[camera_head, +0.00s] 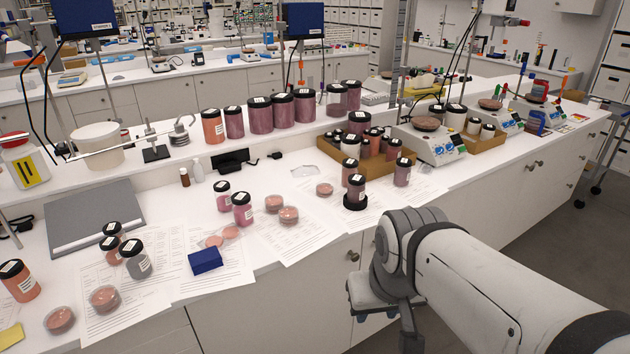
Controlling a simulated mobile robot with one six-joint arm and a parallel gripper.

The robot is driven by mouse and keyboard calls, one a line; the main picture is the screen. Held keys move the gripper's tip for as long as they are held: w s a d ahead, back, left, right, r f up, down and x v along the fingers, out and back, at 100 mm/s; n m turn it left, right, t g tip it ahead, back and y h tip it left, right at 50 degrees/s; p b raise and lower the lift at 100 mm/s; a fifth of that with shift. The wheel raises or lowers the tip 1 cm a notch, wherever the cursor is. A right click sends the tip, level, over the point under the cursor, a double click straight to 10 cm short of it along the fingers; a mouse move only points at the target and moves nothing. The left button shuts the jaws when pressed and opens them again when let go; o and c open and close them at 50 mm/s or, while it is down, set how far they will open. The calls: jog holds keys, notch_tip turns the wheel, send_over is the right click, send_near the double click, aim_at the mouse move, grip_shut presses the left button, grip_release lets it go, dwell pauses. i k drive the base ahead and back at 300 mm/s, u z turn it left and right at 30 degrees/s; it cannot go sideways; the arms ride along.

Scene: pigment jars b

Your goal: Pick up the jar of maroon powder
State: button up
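Several black-lidded jars hold reddish powders, and I cannot tell which one is the maroon jar meant. Large dark maroon-purple jars (260,117) stand in a row on the raised back ledge. A smaller dull maroon jar (355,187) stands on the counter by a black round piece, and another similar jar (402,174) is to its right. Two magenta-pink jars (242,212) stand left of centre. My gripper (385,318) hangs at the counter's front side, below and in front of the jars, apart from them. Its fingers are partly hidden by my arm, so their opening is unclear.
A wooden tray (333,168) with several jars sits behind the single jars. Petri dishes (289,215), a blue box (205,260) and paper sheets (186,240) lie on the counter. Scales (434,150) stand at right. The front edge right of the papers is clear.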

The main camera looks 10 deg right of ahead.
aim_at(356, 194)
jog(key=u, duration=0.05)
jog(key=i, duration=1)
jog(key=u, duration=0.05)
